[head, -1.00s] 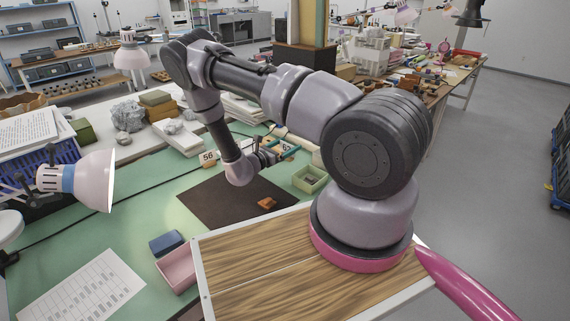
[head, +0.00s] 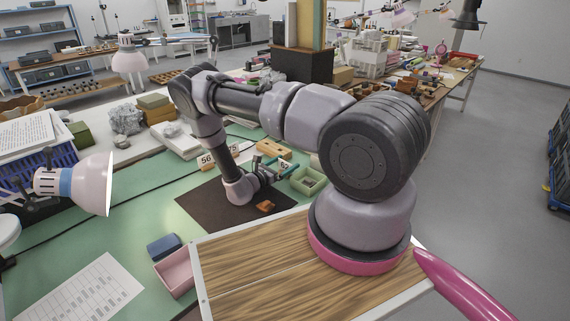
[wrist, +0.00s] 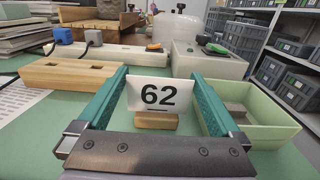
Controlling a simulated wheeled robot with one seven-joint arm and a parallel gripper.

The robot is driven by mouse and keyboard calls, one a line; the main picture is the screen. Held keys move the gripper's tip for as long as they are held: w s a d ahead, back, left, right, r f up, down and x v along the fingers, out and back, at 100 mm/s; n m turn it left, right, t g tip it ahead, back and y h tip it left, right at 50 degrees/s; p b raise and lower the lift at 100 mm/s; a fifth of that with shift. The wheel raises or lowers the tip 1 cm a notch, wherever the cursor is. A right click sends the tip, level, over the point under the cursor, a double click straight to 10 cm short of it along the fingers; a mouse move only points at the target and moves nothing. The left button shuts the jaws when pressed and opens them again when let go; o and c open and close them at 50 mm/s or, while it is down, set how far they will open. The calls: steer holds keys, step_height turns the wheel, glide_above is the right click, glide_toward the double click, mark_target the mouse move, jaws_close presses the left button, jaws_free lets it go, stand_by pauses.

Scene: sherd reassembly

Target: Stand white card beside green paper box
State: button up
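The white card (wrist: 160,95) bears the number 62 and stands upright in a small wooden foot (wrist: 156,121). My gripper (wrist: 160,88) has its teal fingertips at the card's left and right edges, closed on it. In the head view the card (head: 284,164) shows at my gripper (head: 268,174), low over the green table. I cannot tell whether the foot touches the table. The green paper box (wrist: 252,118) is open-topped and lies just right of the right finger. It also shows in the head view (head: 308,181), right of the card.
A slotted wooden block (wrist: 72,76) lies left of the card; a white power strip (wrist: 110,52) runs behind. More number cards (head: 206,161) stand farther left. A dark mat (head: 215,215) with an orange-brown sherd (head: 265,207) lies in front. A pink box (head: 176,272) is at front left.

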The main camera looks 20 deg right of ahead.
steer(key=shift+r, duration=0.2)
steer(key=v, duration=1.2)
